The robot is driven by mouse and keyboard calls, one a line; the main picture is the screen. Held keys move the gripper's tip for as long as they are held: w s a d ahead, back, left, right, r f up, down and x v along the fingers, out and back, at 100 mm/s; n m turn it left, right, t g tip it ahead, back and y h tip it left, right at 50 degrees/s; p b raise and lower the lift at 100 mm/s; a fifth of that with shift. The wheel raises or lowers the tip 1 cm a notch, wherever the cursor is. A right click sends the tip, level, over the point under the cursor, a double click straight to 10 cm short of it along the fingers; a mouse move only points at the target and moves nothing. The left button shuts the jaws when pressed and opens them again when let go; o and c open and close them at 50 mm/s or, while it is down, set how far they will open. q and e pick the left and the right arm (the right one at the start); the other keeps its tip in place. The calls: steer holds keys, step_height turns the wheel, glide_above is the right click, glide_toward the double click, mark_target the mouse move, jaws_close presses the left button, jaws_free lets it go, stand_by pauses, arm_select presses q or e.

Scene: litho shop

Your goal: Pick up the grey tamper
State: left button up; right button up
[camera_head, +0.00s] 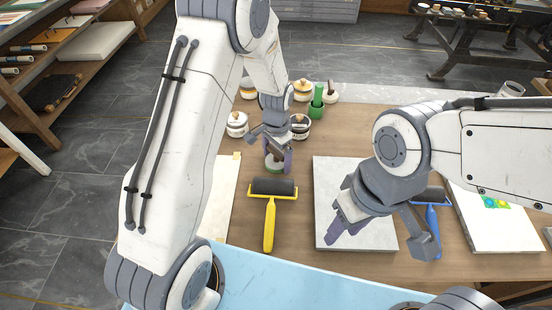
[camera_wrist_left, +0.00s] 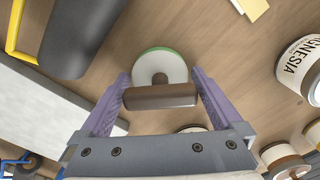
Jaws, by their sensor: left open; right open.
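The tamper under my left gripper has a brown bar handle (camera_wrist_left: 160,97) and a round pale grey-white base with a green rim (camera_wrist_left: 160,62). In the head view its base (camera_head: 273,166) stands on the wooden table, partly hidden by the gripper. My left gripper (camera_head: 278,160) is open above it. In the left wrist view the handle lies between the two purple fingers (camera_wrist_left: 160,95), close to both; I cannot tell whether they touch it. My right gripper (camera_head: 385,238) is open and empty over the grey-white slab (camera_head: 335,185).
A yellow-handled roller (camera_head: 270,215) lies just in front of the tamper. A blue roller (camera_head: 432,215) lies right of the slab.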

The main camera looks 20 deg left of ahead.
mark_target(280, 152)
arm_select(q)
steer(key=c, duration=1.5)
steer(key=shift+r, duration=0.45)
steer(key=shift+c, duration=0.2)
steer(key=r, duration=0.2)
steer(key=d+r, duration=0.1)
steer(key=shift+s+r, duration=0.1)
steer(key=shift+r, duration=0.3)
steer(key=s+d+r, duration=0.3)
steer(key=d+r, duration=0.3)
steer(key=d, duration=0.4)
steer(key=shift+s+r, duration=0.15)
steer(key=shift+s, duration=0.2)
steer(key=o, duration=1.1)
steer(key=shift+c, duration=0.2)
steer(key=c, duration=0.4)
